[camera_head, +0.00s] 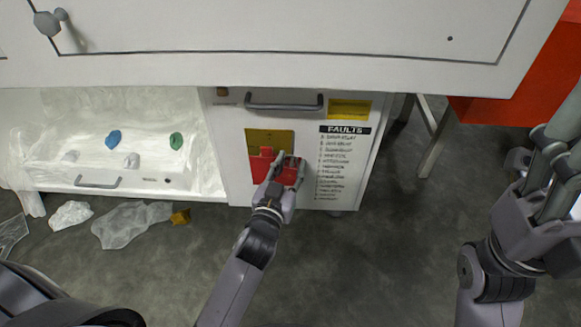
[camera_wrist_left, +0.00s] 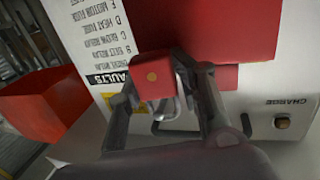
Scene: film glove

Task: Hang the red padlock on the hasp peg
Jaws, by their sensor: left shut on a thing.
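The gripper is at the front of a white cabinet, by a red panel (camera_wrist_left: 232,30). In the head view the red parts (camera_head: 262,167) partly merge behind the fingers. I cannot make out the hasp peg or whether the padlock touches it. My right gripper (camera_head: 554,145) is at the right edge, away from the cabinet; its jaw state is unclear.
The white cabinet (camera_head: 225,165) has a grey handle (camera_head: 284,105) and a FAULTS list (camera_head: 345,160). A red bin (camera_head: 520,85) stands at upper right. Clear sheeting (camera_head: 125,224) lies on the floor at left. The floor in front is open.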

